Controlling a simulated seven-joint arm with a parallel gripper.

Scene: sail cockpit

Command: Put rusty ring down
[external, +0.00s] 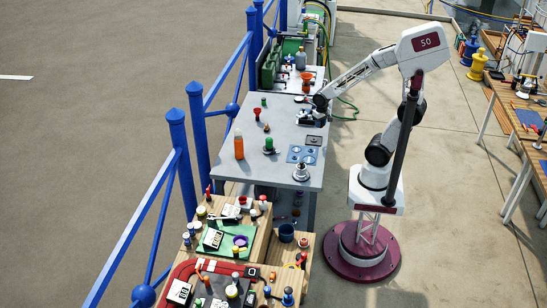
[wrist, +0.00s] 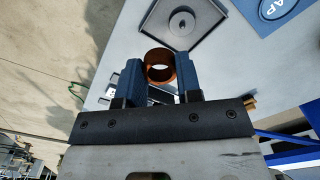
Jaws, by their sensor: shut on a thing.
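The rusty ring (wrist: 159,66) is a short brown-orange band in the wrist view. My gripper (wrist: 160,70) is shut on it, with one blue finger on each side. The ring's open middle faces the camera, and a grey surface shows through and around it. In the external view my gripper (external: 314,115) is over the right edge of the grey table (external: 215,160), and the ring cannot be made out there. I cannot tell whether the ring touches anything below it.
A grey square tray with a round post (wrist: 182,24) lies just beyond the ring. A blue lettered panel (wrist: 278,12) is to its right. An orange bottle (external: 239,145), a green-topped item (external: 269,145) and a silver fitting (external: 301,172) stand on the table. The table's middle is mostly clear.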

